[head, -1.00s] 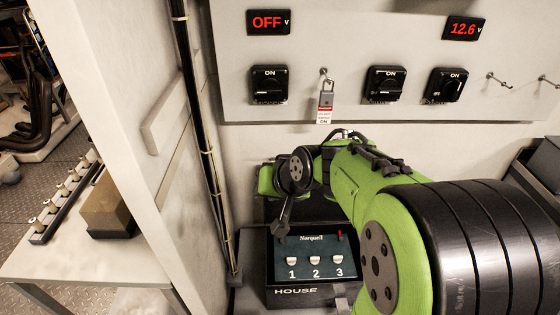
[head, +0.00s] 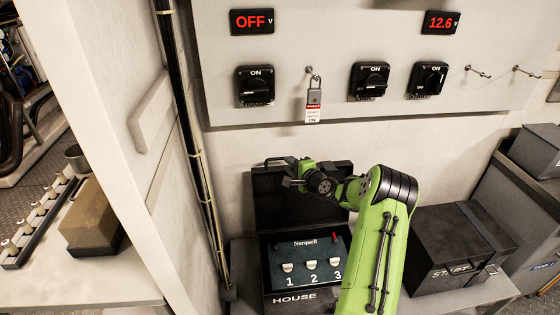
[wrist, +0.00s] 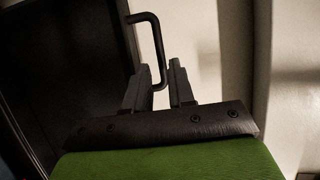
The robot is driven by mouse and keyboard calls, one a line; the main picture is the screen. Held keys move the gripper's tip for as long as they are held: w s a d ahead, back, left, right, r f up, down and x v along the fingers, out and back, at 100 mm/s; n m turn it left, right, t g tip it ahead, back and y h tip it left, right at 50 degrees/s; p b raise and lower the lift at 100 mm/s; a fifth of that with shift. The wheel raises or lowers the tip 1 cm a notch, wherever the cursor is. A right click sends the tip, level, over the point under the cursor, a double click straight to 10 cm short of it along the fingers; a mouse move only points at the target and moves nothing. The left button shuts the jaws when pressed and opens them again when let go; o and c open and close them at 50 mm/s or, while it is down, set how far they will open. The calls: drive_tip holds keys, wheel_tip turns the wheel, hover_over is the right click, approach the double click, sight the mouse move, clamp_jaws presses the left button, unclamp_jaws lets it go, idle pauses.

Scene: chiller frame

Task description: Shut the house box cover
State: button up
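The house box (head: 295,300) is a black box with "HOUSE" on its front, standing below the wall panel. Its dark panel with several numbered white switches (head: 311,264) is exposed. The black cover (head: 272,210) stands raised at the back of the box, and it fills the left of the wrist view (wrist: 70,60). A bent black handle (wrist: 157,40) sticks out from the cover's edge. My gripper (head: 284,172) is at the cover's upper left. In the wrist view its fingers (wrist: 160,75) are apart, with the lower end of the handle between them; contact is unclear.
A closed black box marked "START" (head: 445,272) stands to the right of my arm. A padlock with a tag (head: 313,95) hangs from the panel above. A pale post and cable run (head: 190,130) border the left side.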

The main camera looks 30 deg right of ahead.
sight(281, 159)
drive_tip(key=x, duration=0.7)
drive_tip(key=shift+b, duration=0.35)
clamp_jaws()
